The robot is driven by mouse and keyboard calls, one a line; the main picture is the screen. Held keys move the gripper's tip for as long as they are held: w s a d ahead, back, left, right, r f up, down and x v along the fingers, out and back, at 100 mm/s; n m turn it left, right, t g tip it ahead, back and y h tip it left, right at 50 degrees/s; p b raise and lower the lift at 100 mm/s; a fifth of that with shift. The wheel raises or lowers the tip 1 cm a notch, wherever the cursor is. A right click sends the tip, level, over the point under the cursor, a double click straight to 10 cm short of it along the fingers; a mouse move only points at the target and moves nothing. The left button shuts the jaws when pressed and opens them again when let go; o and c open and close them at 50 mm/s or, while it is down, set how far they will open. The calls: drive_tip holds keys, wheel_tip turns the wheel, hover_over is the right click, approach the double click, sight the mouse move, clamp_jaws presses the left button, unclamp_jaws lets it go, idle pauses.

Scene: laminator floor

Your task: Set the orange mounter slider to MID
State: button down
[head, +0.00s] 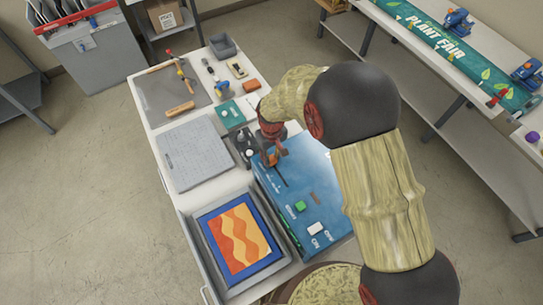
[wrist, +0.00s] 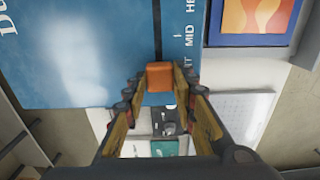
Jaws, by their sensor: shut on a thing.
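The orange mounter slider (wrist: 160,76) is a small orange block between my fingertips. It sits at the end of a dark slot (wrist: 157,30) in the blue mounter panel (head: 323,185), beside a label ending in "T" (wrist: 187,62). The "MID" label (wrist: 189,34) is farther up along the slot in the wrist view, and a cut-off "HE" label (wrist: 190,6) is beyond it. My gripper (head: 273,158) is shut on the slider, one finger on each side. In the head view my gripper partly hides the slider.
On the panel are a green button (head: 300,206) and a white button (head: 315,228). A tray with an orange wavy picture (head: 238,240) lies left of the panel. A grey gridded board (head: 193,153) and small tools are on the white table. The floor to the left is clear.

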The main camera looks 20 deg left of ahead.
sight(278, 173)
drive_tip(key=s+d, duration=0.1)
drive_tip(key=d, duration=0.1)
drive_tip(key=s+d, duration=0.2)
drive_tip(key=shift+s, duration=0.1)
drive_tip(key=c, duration=1.5)
unclamp_jaws()
drive_tip(key=shift+o, duration=0.2)
wheel_tip(278, 173, up, 12)
